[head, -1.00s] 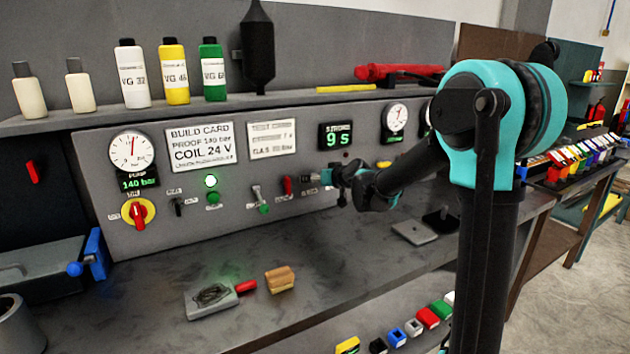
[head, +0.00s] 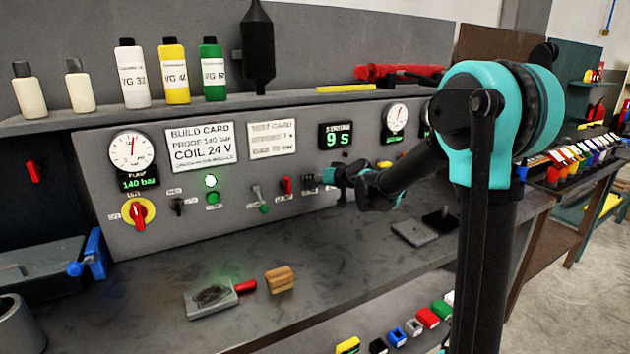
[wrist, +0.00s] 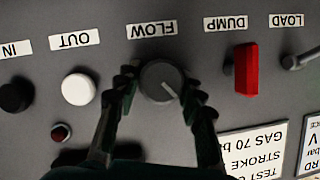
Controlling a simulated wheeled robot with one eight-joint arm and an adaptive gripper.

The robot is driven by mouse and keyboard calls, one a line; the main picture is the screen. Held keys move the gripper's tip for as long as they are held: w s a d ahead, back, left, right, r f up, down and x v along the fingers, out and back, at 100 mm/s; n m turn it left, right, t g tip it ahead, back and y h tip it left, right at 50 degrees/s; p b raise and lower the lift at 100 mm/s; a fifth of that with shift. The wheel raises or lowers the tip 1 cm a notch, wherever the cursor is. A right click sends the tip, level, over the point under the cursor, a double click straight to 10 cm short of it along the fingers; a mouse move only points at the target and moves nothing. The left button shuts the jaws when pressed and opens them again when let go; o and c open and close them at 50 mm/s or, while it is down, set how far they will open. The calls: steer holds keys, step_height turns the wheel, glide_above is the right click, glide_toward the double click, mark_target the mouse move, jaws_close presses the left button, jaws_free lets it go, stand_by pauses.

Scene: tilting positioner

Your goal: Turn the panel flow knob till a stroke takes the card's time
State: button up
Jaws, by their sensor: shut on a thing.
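The flow knob (wrist: 161,81) is a round dark grey knob with a pale pointer line, under the FLOW label (wrist: 152,29) in the upside-down wrist view. My gripper (wrist: 160,92) has one finger on each side of the knob and is shut on it. In the head view my gripper (head: 328,175) is at the panel and hides the knob. The stroke display (head: 335,136) reads 9 s. The test card (head: 272,140) is white; its stroke line is too blurred to read surely in the head view and partly cut off in the wrist view.
The red dump lever (wrist: 245,71) is beside the knob, with the load lever (wrist: 300,58) beyond it. The white OUT button (wrist: 78,88) and black IN button (wrist: 15,95) are on the other side.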

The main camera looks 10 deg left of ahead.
steer(key=m+y, duration=0.1)
steer(key=m, duration=0.1)
steer(key=shift+w+d+m+g+y, duration=0.1)
steer(key=shift+d+m+g+y, duration=0.05)
steer(key=shift+m+g+y, duration=0.2)
steer(key=shift+f+m+y, duration=0.1)
steer(key=shift+m+y, duration=0.65)
steer(key=shift+m, duration=0.5)
steer(key=o, duration=1.2)
steer(key=shift+c, duration=0.2)
steer(key=shift+d, duration=0.1)
steer(key=v, duration=1.1)
steer(key=shift+s+d, duration=0.2)
steer(key=shift+d, duration=0.15)
